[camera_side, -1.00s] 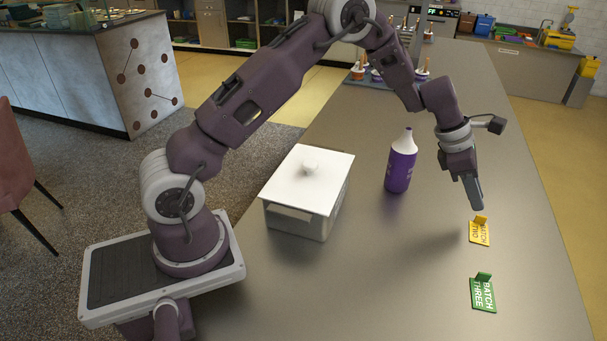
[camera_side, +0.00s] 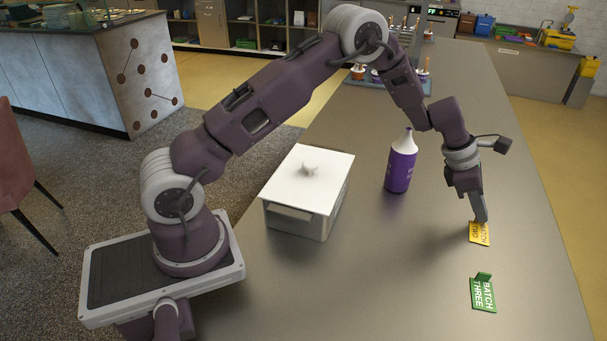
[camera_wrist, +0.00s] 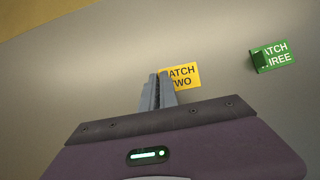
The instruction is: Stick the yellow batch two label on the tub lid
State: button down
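The yellow batch two label (camera_side: 479,238) lies flat on the counter at the right; it also shows in the wrist view (camera_wrist: 183,77). My gripper (camera_side: 482,220) points down at the label's upright tab, which the fingers hide. In the wrist view my fingertips (camera_wrist: 160,76) sit close together at the label's left edge, with only a narrow gap between them. Whether they press on the tab is unclear. The tub (camera_side: 294,222) stands left of centre, with its white lid (camera_side: 308,185) and round knob on top. No label shows on the lid.
A green batch three label (camera_side: 484,295) with an upright tab lies nearer the front; it also shows in the wrist view (camera_wrist: 273,56). A purple bottle with a white top (camera_side: 400,170) stands between the tub and my gripper. The counter's front middle is clear.

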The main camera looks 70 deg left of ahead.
jog(key=shift+r, duration=0.1)
dwell(0.6)
jog(key=shift+r, duration=0.6)
jog(key=shift+r, duration=2.5)
